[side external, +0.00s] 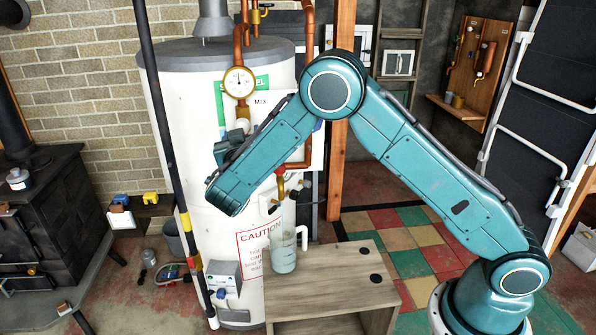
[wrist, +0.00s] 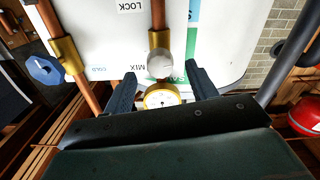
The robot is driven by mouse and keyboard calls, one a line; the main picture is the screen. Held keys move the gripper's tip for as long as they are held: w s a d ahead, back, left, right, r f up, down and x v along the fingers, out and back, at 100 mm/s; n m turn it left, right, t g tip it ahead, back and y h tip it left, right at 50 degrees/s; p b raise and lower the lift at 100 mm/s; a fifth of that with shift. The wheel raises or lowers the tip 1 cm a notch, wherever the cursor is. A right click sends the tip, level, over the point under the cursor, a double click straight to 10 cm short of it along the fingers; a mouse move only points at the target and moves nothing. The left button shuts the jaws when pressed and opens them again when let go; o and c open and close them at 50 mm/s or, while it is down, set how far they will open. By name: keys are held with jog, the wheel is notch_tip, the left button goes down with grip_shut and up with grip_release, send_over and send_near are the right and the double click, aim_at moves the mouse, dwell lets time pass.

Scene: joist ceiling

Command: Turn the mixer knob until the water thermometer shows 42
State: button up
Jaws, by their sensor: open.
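The water thermometer (side external: 239,82) is a round white dial with a brass rim on the copper pipe in front of the white tank. Its reading is too small to make out. It also shows in the wrist view (wrist: 162,97), partly cut off by my gripper's body. The mixer knob (wrist: 160,63) is a round grey-white cap on the pipe, near the "MIX" lettering. My gripper (wrist: 160,69) is open, with one dark finger on each side of the knob in the picture. I cannot tell whether they touch it. In the side view my wrist hides much of this area.
A blue valve handle (wrist: 45,70) sits on a copper pipe to the left in the wrist view. A glass jug (side external: 283,250) stands on the wooden bench (side external: 335,283) below. A dark striped pole (side external: 160,130) stands in front of the tank (side external: 175,110).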

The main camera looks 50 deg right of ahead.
aim_at(243, 125)
jog(key=shift+x, duration=3.45)
jog(key=c, duration=1)
